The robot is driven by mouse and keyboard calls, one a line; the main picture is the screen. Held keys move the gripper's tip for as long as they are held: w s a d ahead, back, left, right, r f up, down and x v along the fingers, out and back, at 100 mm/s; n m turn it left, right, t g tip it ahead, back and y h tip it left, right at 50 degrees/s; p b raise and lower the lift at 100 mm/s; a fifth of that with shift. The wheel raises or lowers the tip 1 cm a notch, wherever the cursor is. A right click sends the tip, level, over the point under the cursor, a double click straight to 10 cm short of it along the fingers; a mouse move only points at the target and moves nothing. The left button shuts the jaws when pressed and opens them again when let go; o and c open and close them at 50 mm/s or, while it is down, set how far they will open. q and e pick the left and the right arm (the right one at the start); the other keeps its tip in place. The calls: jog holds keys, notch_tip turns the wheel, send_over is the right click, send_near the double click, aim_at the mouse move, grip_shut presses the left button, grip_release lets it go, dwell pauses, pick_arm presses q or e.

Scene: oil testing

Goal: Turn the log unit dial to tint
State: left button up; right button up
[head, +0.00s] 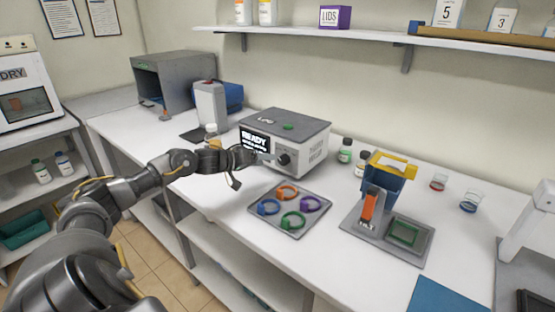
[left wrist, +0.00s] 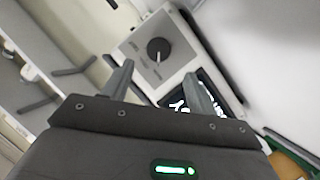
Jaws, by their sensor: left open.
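The log unit (head: 312,150) is a white box with a grey lid, standing on the bench with a lit display that reads READY. Its dark round dial (head: 284,159) is on the front, right of the display. In the left wrist view the dial (left wrist: 158,48) shows a pale pointer line; the labels around it are too small to read. My left gripper (head: 272,158) is open in front of the dial. In the left wrist view its fingers (left wrist: 159,84) are spread, with the dial beyond the gap and apparently not touched. My right gripper is not in view.
A grey tray (head: 268,222) with coloured rings lies in front of the unit. Small bottles (head: 345,151) stand to its right, before a blue and yellow device (head: 388,178) on a grey plate. A white and blue machine (head: 209,103) stands to its left. A shelf (head: 380,38) runs above.

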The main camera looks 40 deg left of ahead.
aim_at(281, 160)
pick_arm(q)
jog(key=p+x, duration=0.1)
jog(key=x, duration=0.5)
jog(key=shift+w+d, duration=0.25)
jog(key=shift+w, duration=0.05)
jog(key=shift+f, duration=0.1)
jog(key=c, duration=1)
